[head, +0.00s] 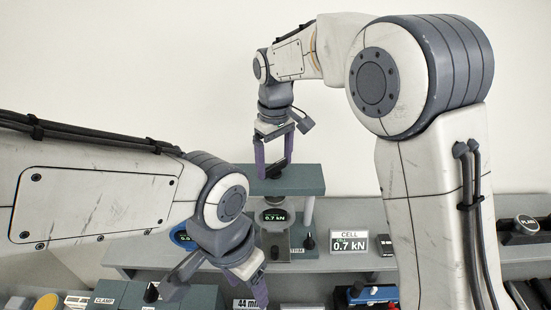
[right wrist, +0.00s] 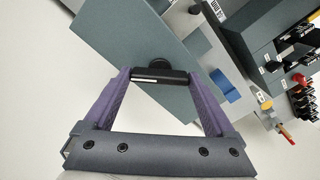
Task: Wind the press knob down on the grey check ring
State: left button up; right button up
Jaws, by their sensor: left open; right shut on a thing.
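The black press knob (head: 273,172) sits on top of the green-grey press crosshead (head: 308,178). In the right wrist view the knob (right wrist: 160,77) is a dark bar with a white mark. My right gripper (head: 276,166) points down from above, its purple fingers shut on the knob's two ends; it fills the right wrist view (right wrist: 161,80). Below the crosshead, a round dark display (head: 275,216) reads 0.7 kN. I cannot make out the grey check ring for certain under the crosshead. My left gripper (head: 255,291) is open and low in front of the press, partly cut off by the lower edge.
The CELL sign (head: 348,243) reads 0.7 kN, right of the press. A CLAMP block (head: 110,294) and a yellow disc (head: 46,303) stand at lower left. A blue part (head: 368,294) lies at lower right.

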aim_at(275, 164)
jog(key=shift+m, duration=0.6)
jog(key=o, duration=1.1)
jog(key=shift+c, duration=0.2)
notch_tip(275, 164, up, 11)
jog(key=b, duration=0.1)
jog(key=shift+f+b, duration=0.2)
jog(key=shift+b, duration=0.1)
